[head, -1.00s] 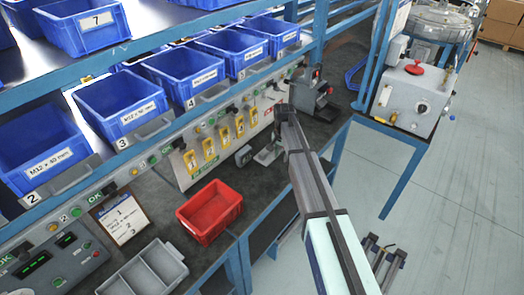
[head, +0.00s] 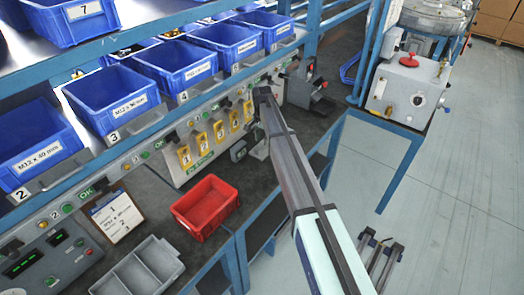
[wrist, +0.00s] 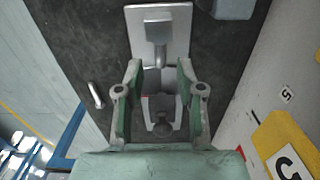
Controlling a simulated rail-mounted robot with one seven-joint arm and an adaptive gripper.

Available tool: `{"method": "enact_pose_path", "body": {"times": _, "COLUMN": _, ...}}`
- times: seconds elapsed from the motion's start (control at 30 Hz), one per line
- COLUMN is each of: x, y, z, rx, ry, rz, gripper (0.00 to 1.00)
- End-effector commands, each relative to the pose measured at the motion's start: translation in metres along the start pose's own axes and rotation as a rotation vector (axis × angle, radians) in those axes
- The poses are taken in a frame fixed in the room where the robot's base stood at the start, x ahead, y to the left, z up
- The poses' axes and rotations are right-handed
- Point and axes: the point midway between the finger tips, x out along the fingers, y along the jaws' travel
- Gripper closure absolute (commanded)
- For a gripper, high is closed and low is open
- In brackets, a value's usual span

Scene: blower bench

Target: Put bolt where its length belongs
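My gripper (wrist: 158,95) shows in the wrist view with two green fingers spread apart. Between and below them is a grey fixture (wrist: 163,112) with a dark round knob and a small red mark; I cannot tell whether the fingers touch it. A pale metal plate (wrist: 177,52) with a grey post lies beyond. A short shiny cylinder (wrist: 96,94), possibly the bolt, lies on the dark bench left of the fingers. In the head view my arm hides the gripper. Numbered blue bins, including bin 2 (head: 20,165) and bin 3 (head: 90,115), carry M12 labels; their lengths are hard to read.
A red bin (head: 205,225) and a grey divided tray (head: 130,283) stand at the bench front. A panel with several yellow numbered tags (head: 218,130) rises behind the bench. A grey machine (head: 405,90) stands at right. Dark bench top is clear between red bin and panel.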

Motion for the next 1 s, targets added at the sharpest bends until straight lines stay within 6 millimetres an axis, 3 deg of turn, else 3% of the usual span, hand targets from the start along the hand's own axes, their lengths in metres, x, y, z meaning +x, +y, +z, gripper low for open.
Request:
{"method": "enact_pose_path", "body": {"times": 0.1, "x": 0.019, "y": 0.0, "z": 0.0, "rx": 0.0, "ry": -0.001, "rz": 0.001, "gripper": 0.62}}
{"method": "enact_pose_path", "body": {"times": 0.3, "x": 0.035, "y": 0.0, "z": 0.0, "rx": 0.0, "ry": 0.0, "rz": 0.0, "gripper": 0.62}}
{"method": "enact_pose_path", "body": {"times": 0.67, "x": 0.039, "y": 0.0, "z": 0.0, "rx": 0.0, "ry": 0.0, "rz": 0.0, "gripper": 0.62}}
{"method": "enact_pose_path", "body": {"times": 0.9, "x": 0.039, "y": 0.0, "z": 0.0, "rx": 0.0, "ry": 0.0, "rz": 0.0, "gripper": 1.0}}
{"method": "enact_pose_path", "body": {"times": 1.0, "x": 0.039, "y": 0.0, "z": 0.0, "rx": 0.0, "ry": 0.0, "rz": 0.0, "gripper": 1.0}}
